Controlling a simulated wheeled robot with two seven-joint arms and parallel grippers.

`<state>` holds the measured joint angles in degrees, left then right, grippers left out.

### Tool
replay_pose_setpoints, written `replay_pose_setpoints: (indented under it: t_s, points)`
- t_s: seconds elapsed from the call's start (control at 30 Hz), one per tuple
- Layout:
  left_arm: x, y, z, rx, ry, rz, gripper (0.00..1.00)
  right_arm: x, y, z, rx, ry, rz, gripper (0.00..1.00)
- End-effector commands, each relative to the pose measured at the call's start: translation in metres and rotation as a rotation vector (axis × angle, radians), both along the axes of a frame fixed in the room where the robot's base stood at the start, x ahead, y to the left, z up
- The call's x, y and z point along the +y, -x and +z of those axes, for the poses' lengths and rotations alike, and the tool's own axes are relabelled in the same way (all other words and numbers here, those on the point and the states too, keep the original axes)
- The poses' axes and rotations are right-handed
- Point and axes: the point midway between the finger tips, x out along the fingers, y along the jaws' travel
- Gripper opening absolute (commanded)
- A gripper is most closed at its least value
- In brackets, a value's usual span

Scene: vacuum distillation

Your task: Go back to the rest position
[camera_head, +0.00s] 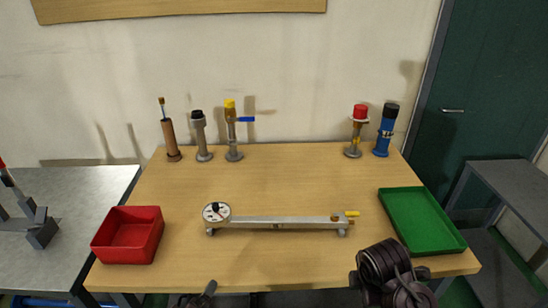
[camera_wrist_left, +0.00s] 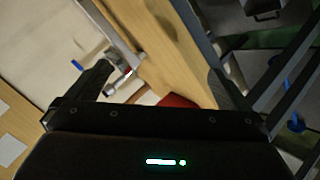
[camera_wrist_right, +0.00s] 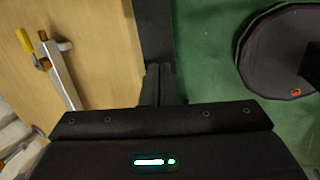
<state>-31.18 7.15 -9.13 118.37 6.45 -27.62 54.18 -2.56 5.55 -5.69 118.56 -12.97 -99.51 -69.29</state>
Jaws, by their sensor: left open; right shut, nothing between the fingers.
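My left gripper (camera_wrist_left: 163,84) is open, its two fingers spread wide with nothing held between them. In the head view only a dark tip of it (camera_head: 198,299) shows at the bottom edge, in front of the table. My right gripper (camera_wrist_right: 160,82) is shut and empty in the right wrist view, its fingers together beyond the table's edge over the green floor. In the head view my dark right arm (camera_head: 390,275) shows at the table's front right; its fingertips cannot be made out there.
The wooden table (camera_head: 270,180) bears a metal bar with a round gauge (camera_head: 275,221), a red bin (camera_head: 128,236) at left and a green tray (camera_head: 422,222) at right. Several upright fittings (camera_head: 233,135) stand along the back. The table's middle is clear behind the bar.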

Motion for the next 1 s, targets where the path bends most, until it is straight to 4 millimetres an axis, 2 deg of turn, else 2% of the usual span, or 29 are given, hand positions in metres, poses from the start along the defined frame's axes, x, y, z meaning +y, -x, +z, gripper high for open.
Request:
replay_pose_setpoints:
  t_s: [0.03,0.1,0.23,0.4,0.77,1.0]
  points:
    - [-0.001,0.007,0.007,0.061,-0.08,-0.056,1.0,0.002,0.019,-0.006,-0.006,-0.052,-0.124,0.0]
    - [-0.002,0.02,0.012,0.162,-0.203,-0.157,1.0,0.005,0.041,-0.01,-0.024,-0.132,-0.324,0.0]
    - [-0.001,0.046,0.022,0.306,-0.373,-0.328,1.0,0.008,0.071,-0.012,-0.045,-0.248,-0.617,0.0]
    - [0.001,0.073,0.034,0.43,-0.51,-0.503,1.0,0.01,0.097,-0.009,-0.059,-0.352,-0.882,0.0]
    - [0.009,0.124,0.059,0.609,-0.69,-0.809,1.0,0.012,0.137,-0.001,-0.065,-0.505,-1.301,0.0]
    - [0.007,0.111,-0.002,0.633,-0.683,-0.822,1.0,0.015,0.122,-0.06,-0.046,-0.49,-1.305,0.0]
